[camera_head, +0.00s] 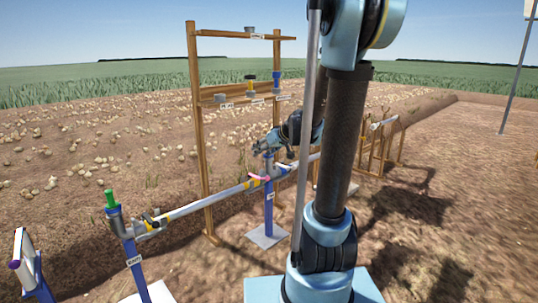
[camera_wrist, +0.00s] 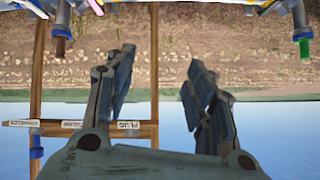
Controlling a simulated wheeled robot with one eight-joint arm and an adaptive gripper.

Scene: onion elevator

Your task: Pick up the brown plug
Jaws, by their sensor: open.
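The brown plug (camera_wrist: 60,47) shows at the upper left of the upside-down wrist view, set in the end of a blue fitting (camera_wrist: 61,28). It lies left of both fingers, not between them. My gripper (camera_wrist: 160,68) is open, with nothing between its fingers. In the head view my gripper (camera_head: 263,146) is beside the top of the middle blue post (camera_head: 269,205), above the pipe line. I cannot make out the brown plug clearly in the head view.
A green plug (camera_head: 111,197) stands on the near blue post (camera_head: 135,262). A wooden rack (camera_head: 199,150) behind the pipe (camera_head: 205,203) holds a yellow-black part (camera_head: 250,83) and a blue part (camera_head: 276,80). Pink pieces lie near the middle post. Open soil surrounds the setup.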

